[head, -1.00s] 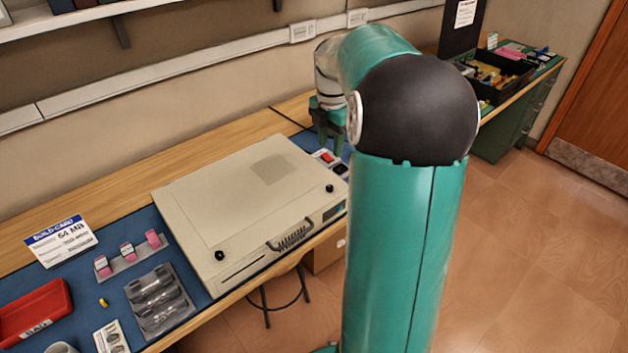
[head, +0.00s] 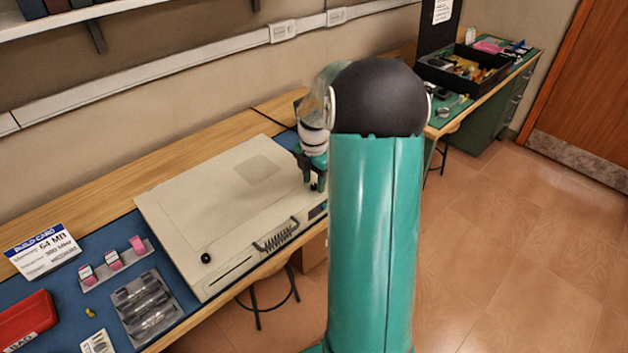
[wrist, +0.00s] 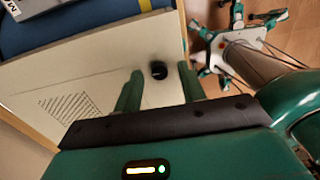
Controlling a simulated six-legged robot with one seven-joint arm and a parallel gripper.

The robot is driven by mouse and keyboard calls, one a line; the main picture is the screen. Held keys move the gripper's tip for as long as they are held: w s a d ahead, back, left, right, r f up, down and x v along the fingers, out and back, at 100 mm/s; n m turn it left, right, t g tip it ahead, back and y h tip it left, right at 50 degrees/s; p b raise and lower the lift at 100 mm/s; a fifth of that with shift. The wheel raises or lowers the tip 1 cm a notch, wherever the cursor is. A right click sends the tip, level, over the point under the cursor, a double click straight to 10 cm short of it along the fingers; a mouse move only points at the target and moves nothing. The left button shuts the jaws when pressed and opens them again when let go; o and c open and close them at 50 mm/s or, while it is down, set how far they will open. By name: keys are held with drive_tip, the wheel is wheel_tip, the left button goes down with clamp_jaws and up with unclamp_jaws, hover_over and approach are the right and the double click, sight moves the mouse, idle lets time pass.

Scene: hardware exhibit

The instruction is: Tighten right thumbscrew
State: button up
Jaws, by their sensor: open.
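The beige computer case (head: 215,195) lies flat on the bench. Its left thumbscrew (head: 206,258) is a black knob at the front left corner. The right thumbscrew is hidden behind my gripper (head: 314,184) in the head view. In the wrist view the right thumbscrew (wrist: 158,70) shows as a black knob on the beige lid (wrist: 95,75), between the two green fingers. My gripper (wrist: 160,71) is open, with a finger to each side of the knob and a visible gap on both sides. I cannot tell the height of the fingertips over the lid.
A red bin (head: 25,318), a grey tray (head: 150,308), pink-topped parts (head: 113,260) and a build card (head: 43,247) stand left of the case. A black box (head: 465,70) sits on the far right bench. The floor at right is clear.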

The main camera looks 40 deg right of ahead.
drive_tip(key=shift+f, duration=0.25)
clamp_jaws()
